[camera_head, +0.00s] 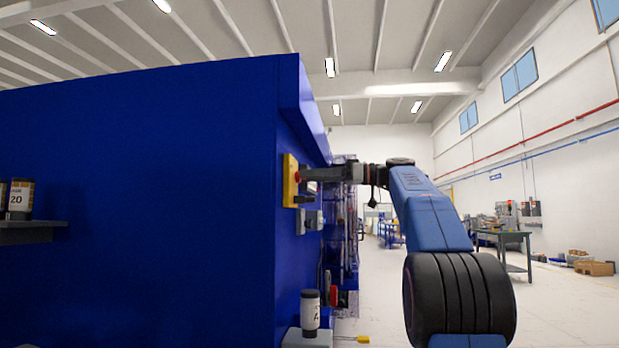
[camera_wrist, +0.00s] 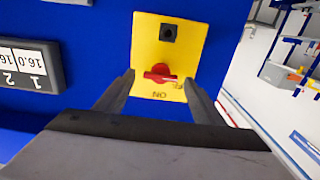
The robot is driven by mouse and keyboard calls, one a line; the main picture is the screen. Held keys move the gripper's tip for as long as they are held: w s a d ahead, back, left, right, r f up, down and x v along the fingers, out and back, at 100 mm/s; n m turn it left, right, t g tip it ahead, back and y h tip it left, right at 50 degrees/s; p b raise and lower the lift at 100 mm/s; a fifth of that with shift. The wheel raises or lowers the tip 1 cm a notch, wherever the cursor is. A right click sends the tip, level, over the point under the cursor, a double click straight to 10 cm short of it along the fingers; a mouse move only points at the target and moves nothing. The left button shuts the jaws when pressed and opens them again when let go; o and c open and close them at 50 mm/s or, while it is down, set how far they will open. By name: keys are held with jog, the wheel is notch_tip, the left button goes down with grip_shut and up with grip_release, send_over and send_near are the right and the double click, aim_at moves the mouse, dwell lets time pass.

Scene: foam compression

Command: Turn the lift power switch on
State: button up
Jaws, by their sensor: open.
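The lift power switch is a red knob (camera_wrist: 160,74) on a yellow plate (camera_wrist: 187,45) fixed to the blue machine wall. A black square part sits above the knob, and lettering that looks like "ON" appears upside down below it. The plate also shows edge-on in the head view (camera_head: 290,181), on the blue machine's side. My gripper (camera_wrist: 158,82) is open, with one finger on each side of the knob. The fingertips look close to the plate; whether they touch it or the knob I cannot tell. In the head view my gripper (camera_head: 312,175) reaches the plate from the right.
The large blue machine (camera_head: 140,190) fills the left. A grey label panel (camera_wrist: 30,65) lies left of the plate in the wrist view. Grey boxes (camera_head: 312,221) sit below the plate. A canister (camera_head: 310,312) stands lower down.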

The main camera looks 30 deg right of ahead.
jog(key=shift+w+a, duration=0.3)
jog(key=shift+a, duration=0.15)
jog(key=c, duration=1)
jog(key=shift+c, duration=0.2)
